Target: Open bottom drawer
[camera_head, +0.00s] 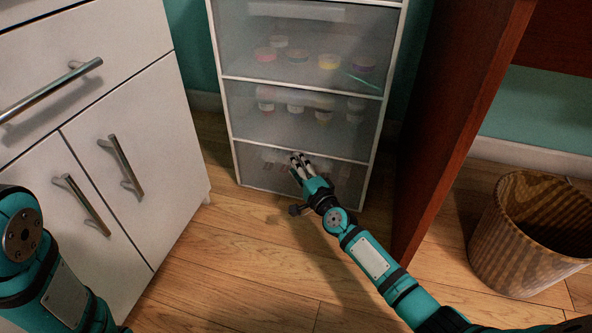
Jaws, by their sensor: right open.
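A tall drawer unit with translucent grey fronts and white edges stands against the back wall. Its bottom drawer (333,181) is the lowest panel in view, just above the wooden floor, and looks closed. My right gripper (299,160) is open at the upper middle of the bottom drawer front, near its top edge. I cannot tell whether its fingers touch the front. The gripper and wrist hide part of the drawer. My left arm shows at the lower left, but its gripper is out of view.
The middle drawer (345,128) and upper drawer (300,38) hold several small jars behind their fronts. A white cabinet (150,120) with metal handles stands at left. A reddish-brown wooden panel (450,110) and a striped basket (515,250) are at right. Floor (230,270) in front is clear.

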